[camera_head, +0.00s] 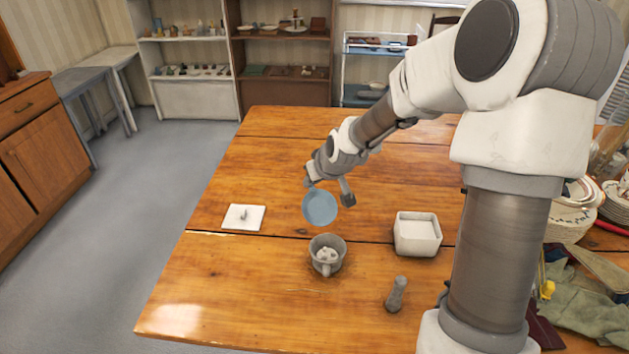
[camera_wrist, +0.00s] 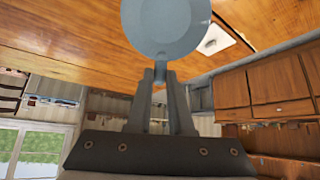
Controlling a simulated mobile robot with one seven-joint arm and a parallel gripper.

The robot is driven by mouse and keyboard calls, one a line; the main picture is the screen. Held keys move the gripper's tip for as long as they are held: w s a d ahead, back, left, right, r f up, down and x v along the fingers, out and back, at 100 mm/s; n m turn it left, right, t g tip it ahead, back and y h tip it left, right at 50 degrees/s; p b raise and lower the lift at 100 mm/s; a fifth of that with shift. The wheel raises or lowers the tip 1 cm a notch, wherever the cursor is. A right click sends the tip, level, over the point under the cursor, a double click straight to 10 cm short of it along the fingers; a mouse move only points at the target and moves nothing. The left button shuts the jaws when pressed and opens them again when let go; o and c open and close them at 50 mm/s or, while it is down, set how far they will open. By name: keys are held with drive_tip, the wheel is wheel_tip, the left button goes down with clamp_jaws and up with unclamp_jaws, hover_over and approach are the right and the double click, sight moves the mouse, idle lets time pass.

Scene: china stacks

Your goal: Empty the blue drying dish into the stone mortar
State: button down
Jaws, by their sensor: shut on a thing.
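The blue dish (camera_head: 320,207) is held by its edge in my gripper (camera_head: 311,182), above and behind the stone mortar. It is tipped steeply, its round face turned toward the head camera. I see nothing lying on that face. In the wrist view the dish (camera_wrist: 167,27) is beyond the fingers of my gripper (camera_wrist: 160,75), which are shut on its edge or a short handle. The grey stone mortar (camera_head: 316,265) stands upright on the table, apart from the dish. Several pale lumps (camera_head: 326,255) show inside it.
A white square box (camera_head: 417,236) is behind the pestle. A flat white square piece with a small knob (camera_head: 252,219) lies at left.

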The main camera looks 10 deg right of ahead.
drive_tip(key=shift+w+a+f+g, duration=0.15)
drive_tip(key=shift+w+f+g, duration=0.25)
drive_tip(key=shift+g, duration=0.1)
drive_tip(key=w+f+g+h+p, duration=0.1)
drive_tip(key=w+f+g+p, duration=0.2)
drive_tip(key=p, duration=0.6)
drive_tip(key=shift+w+a+f+g+h+p, duration=0.4)
drive_tip(key=shift+w+g, duration=0.6)
drive_tip(key=shift+g, duration=0.8)
drive_tip(key=shift+w+a+r+p, duration=0.1)
drive_tip(key=shift+w+a+r, duration=0.2)
drive_tip(key=shift+w, duration=0.5)
drive_tip(key=shift+w+a+r+p, duration=0.15)
drive_tip(key=shift+w+r, duration=0.2)
drive_tip(key=shift+w, duration=0.5)
drive_tip(key=shift+w+a+r+p, duration=0.15)
drive_tip(key=shift+w+r, duration=0.2)
drive_tip(key=shift+w, duration=0.45)
drive_tip(key=shift+s+r, duration=0.1)
drive_tip(key=s+r+m, duration=0.1)
drive_tip(key=s, duration=1)
drive_tip(key=s+d+r+m, duration=0.1)
drive_tip(key=s+r, duration=0.1)
drive_tip(key=s, duration=1)
drive_tip(key=shift+s+d, duration=0.2)
drive_tip(key=shift+d, duration=0.05)
